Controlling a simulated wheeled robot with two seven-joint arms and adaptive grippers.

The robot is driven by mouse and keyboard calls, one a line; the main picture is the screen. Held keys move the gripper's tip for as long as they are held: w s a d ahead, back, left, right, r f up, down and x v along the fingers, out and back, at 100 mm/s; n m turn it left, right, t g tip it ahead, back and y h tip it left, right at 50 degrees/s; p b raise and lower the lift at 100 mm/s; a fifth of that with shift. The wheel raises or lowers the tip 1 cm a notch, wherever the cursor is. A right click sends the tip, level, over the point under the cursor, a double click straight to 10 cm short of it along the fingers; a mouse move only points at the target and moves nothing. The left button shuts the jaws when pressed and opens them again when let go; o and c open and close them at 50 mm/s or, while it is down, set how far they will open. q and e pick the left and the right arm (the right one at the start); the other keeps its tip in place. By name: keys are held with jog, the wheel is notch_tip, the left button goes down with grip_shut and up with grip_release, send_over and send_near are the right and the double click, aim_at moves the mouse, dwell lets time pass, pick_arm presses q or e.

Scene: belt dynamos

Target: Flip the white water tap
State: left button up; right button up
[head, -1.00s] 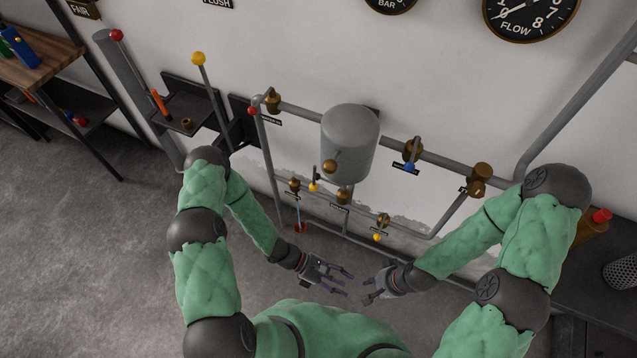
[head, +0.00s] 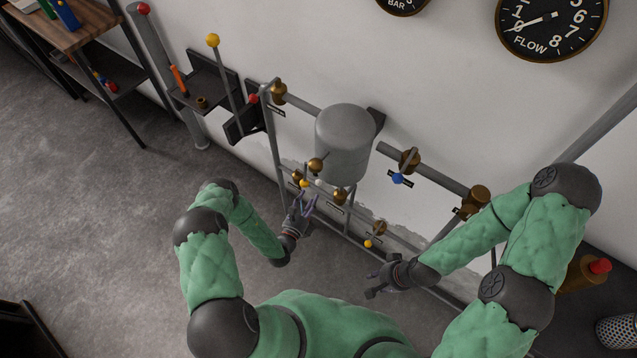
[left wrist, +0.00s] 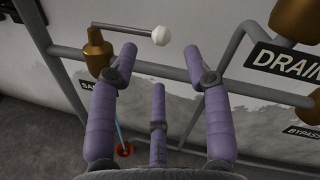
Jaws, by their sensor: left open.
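The white tap shows in the left wrist view as a brass valve (left wrist: 96,50) with a thin grey lever ending in a white knob (left wrist: 161,35). The lever points right, roughly level, from the valve. The white knob is small in the head view (head: 319,182), on the lower pipework below the grey tank. My left gripper (head: 303,200) is open and empty, just in front of the lower pipes. In the left wrist view its purple fingers (left wrist: 159,48) are spread, with the knob appearing between and just beyond the tips. My right gripper (head: 371,285) looks open and empty, lower right.
A grey tank (head: 343,140) hangs above the valves. Other taps have a yellow knob (head: 368,244), a blue knob (head: 397,179) and a red knob (head: 253,98). A "DRAIN" label (left wrist: 286,70) sits right of the fingers. Open floor lies left.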

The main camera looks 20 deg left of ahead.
aim_at(318, 182)
pick_arm(q)
jog(key=w, duration=0.3)
jog(key=w+d+b, duration=0.1)
jog(key=w, duration=0.1)
jog(key=w+b, duration=0.1)
jog(key=w, duration=0.2)
jog(key=shift+w+d, duration=0.2)
jog(key=shift+w, duration=0.1)
jog(key=shift+s, duration=0.1)
grip_shut()
